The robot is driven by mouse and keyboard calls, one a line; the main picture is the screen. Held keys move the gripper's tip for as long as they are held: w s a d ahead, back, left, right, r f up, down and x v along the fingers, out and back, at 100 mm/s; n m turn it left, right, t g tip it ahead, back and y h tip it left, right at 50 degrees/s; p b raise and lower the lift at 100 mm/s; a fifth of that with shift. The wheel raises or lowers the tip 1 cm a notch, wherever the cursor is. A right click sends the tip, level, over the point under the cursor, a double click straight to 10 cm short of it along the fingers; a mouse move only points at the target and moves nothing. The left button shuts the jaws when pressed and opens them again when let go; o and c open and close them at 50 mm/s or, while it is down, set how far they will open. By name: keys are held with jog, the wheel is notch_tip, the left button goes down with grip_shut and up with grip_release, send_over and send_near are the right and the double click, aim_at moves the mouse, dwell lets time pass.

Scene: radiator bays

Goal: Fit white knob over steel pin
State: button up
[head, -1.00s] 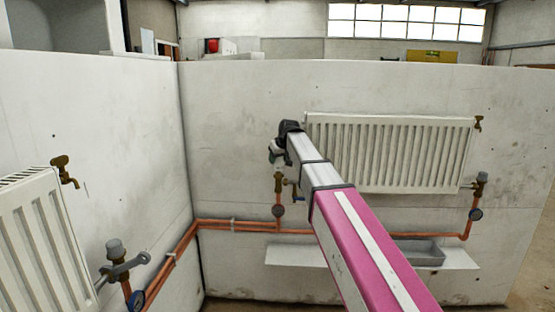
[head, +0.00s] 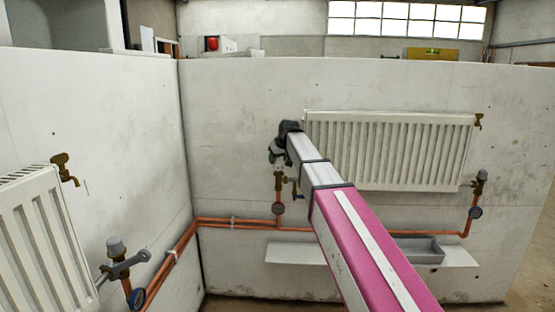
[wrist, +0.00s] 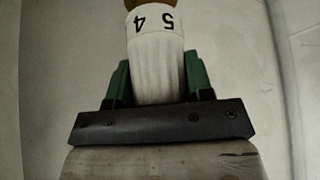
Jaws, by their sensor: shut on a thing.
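My gripper (wrist: 158,85) is shut on the white knob (wrist: 158,68), with a green jaw on each side of it. The knob is ribbed, and the digits 4 and 5 show upside down on its collar. In the wrist view a bit of brass (wrist: 147,4) shows right beyond the knob's far end. In the head view my gripper (head: 277,153) is above the brass valve (head: 279,183) at the left end of the back radiator, and the knob is small there. The steel pin is hidden, and I cannot tell whether the knob is around it.
The white back radiator (head: 390,150) hangs right beside my gripper. Copper pipes (head: 240,222) run below along the wall. A grey tray (head: 420,250) sits on a low white shelf (head: 295,252). Another radiator (head: 35,235) and a grey-capped valve (head: 115,246) are at the left.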

jog(key=shift+f, duration=0.8)
dwell(0.6)
jog(key=o, duration=1.5)
jog(key=shift+r, duration=0.1)
jog(key=shift+r, duration=4.25)
